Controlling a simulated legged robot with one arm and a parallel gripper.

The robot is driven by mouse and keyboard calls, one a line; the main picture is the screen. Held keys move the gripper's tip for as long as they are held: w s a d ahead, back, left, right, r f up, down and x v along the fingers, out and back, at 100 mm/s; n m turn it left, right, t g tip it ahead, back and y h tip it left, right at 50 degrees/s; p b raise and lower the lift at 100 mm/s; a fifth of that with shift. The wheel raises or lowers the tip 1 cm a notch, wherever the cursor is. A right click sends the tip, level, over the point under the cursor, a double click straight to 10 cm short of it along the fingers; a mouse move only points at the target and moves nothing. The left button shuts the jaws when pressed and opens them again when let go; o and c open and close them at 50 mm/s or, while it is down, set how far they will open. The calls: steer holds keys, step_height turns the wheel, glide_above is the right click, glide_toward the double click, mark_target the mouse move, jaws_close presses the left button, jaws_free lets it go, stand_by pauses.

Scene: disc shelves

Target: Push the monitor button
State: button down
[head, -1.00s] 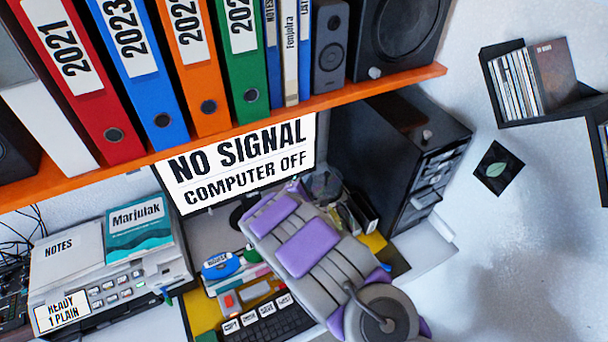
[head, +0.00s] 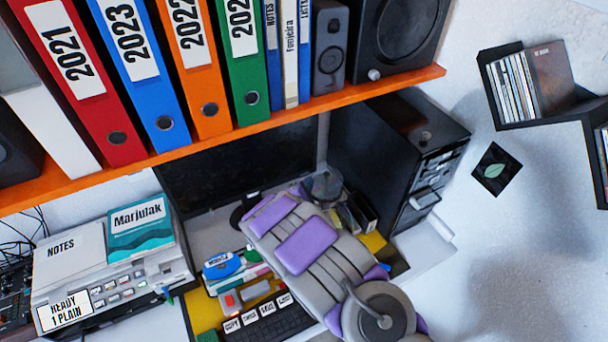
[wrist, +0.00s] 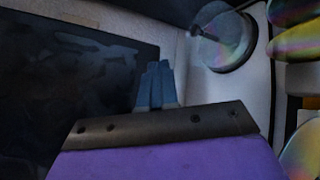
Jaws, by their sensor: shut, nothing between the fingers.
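The monitor (head: 235,165) stands under the orange shelf, and its screen is dark. Its dark screen also fills the left of the wrist view (wrist: 70,95). I cannot make out the monitor button in either view. My gripper (wrist: 157,72) shows in the wrist view with its blue-grey fingers together and nothing between them. In the head view my purple and grey arm reaches up to the monitor's lower right and hides the fingers.
A black computer case (head: 400,150) stands right of the monitor. The orange shelf (head: 300,118) with binders and speakers hangs above. A keyboard (head: 265,325) and a printer (head: 115,285) are in front and left. A round disc holder (wrist: 230,45) is near the fingers.

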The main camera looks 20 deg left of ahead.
steer(key=shift+s+d, duration=0.15)
steer(key=shift+d, duration=0.05)
steer(key=s+d+p, duration=0.1)
steer(key=s+d, duration=0.2)
steer(key=shift+s+d+p, duration=0.1)
steer(key=shift+d+p, duration=0.2)
steer(key=shift+d, duration=0.1)
stand_by(0.3)
stand_by(0.6)
